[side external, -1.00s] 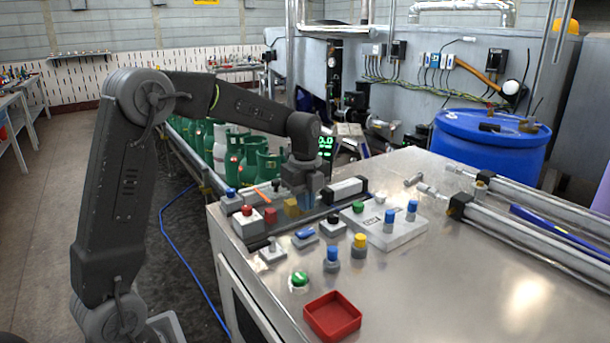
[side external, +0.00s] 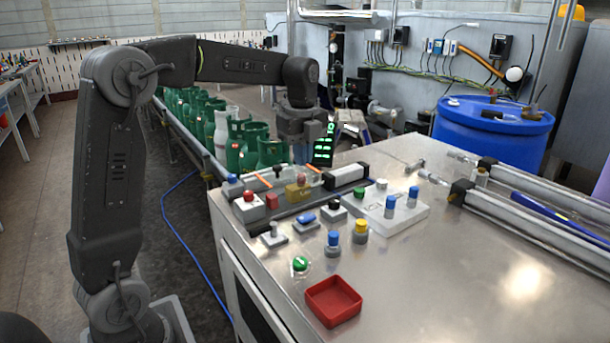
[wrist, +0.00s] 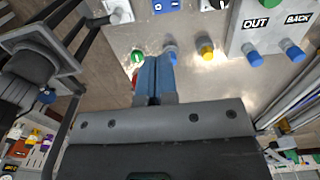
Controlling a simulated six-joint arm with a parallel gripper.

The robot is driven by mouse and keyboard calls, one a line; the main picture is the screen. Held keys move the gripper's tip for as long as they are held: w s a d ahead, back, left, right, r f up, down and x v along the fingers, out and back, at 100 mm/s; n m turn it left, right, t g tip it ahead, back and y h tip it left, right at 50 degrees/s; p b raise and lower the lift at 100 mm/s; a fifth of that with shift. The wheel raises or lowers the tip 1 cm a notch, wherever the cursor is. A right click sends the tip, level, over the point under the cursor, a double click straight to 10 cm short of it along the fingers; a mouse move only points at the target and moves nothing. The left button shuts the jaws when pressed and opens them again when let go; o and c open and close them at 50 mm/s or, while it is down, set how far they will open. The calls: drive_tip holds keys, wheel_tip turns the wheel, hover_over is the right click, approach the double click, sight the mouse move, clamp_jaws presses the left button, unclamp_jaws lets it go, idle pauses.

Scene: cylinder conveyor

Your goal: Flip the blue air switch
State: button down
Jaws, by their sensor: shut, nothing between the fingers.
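A blue rocker switch (side external: 305,217) on a small grey base sits on the metal table, among other controls. It also shows at the top edge of the wrist view (wrist: 165,5). A blue round knob (side external: 333,238) on a grey base stands in front of it. I cannot tell which of the two is the air switch. My gripper (side external: 302,150) hangs above the far-left part of the table, clear of the controls. In the wrist view its blue fingers (wrist: 152,58) are shut together with nothing between them.
A red tray (side external: 333,301) lies in front. The table's right front is clear.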

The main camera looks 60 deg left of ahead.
sight(306, 217)
wheel_tip(306, 217, down, 14)
drive_tip(key=shift+f, duration=0.1)
idle(0.6)
drive_tip(key=shift+s+f, duration=0.4)
drive_tip(key=shift+f, duration=0.3)
drive_tip(key=shift+w, duration=0.15)
drive_tip(key=shift+w+r, duration=0.25)
drive_tip(key=shift+w, duration=0.45)
